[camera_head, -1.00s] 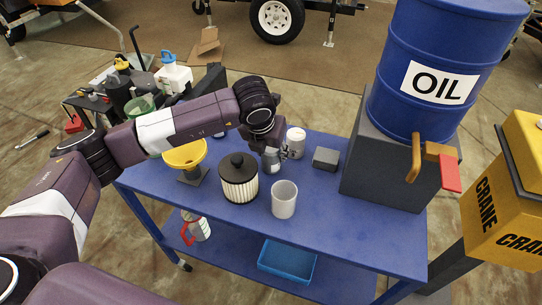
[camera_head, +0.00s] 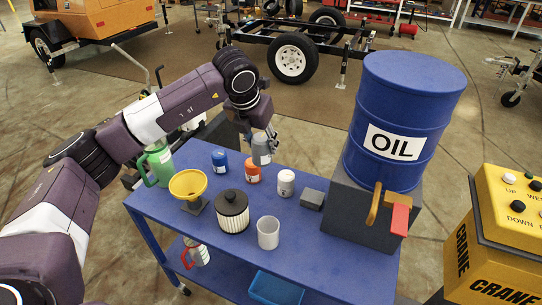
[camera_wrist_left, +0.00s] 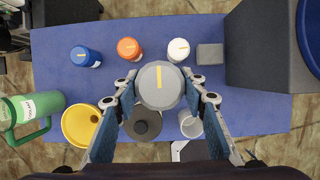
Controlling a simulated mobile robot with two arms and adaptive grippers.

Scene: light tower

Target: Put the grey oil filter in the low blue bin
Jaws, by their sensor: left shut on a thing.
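My left gripper (camera_head: 264,136) is shut on the grey oil filter (camera_head: 262,150), a short grey cylinder held above the far side of the blue table. In the left wrist view the filter's round top (camera_wrist_left: 160,85) with a yellow stripe sits between the two fingers. The low blue bin (camera_head: 276,289) is on the table's lower shelf, below the front edge; only its upper part shows at the bottom of the head view. My right gripper is not in view.
Blue (camera_head: 220,161), orange (camera_head: 252,172) and white (camera_head: 286,183) cans stand on the table (camera_head: 310,250). A yellow funnel (camera_head: 188,184), a black-lidded filter (camera_head: 232,212), a grey cup (camera_head: 268,233), and a dark block under the oil drum (camera_head: 402,120) are also there.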

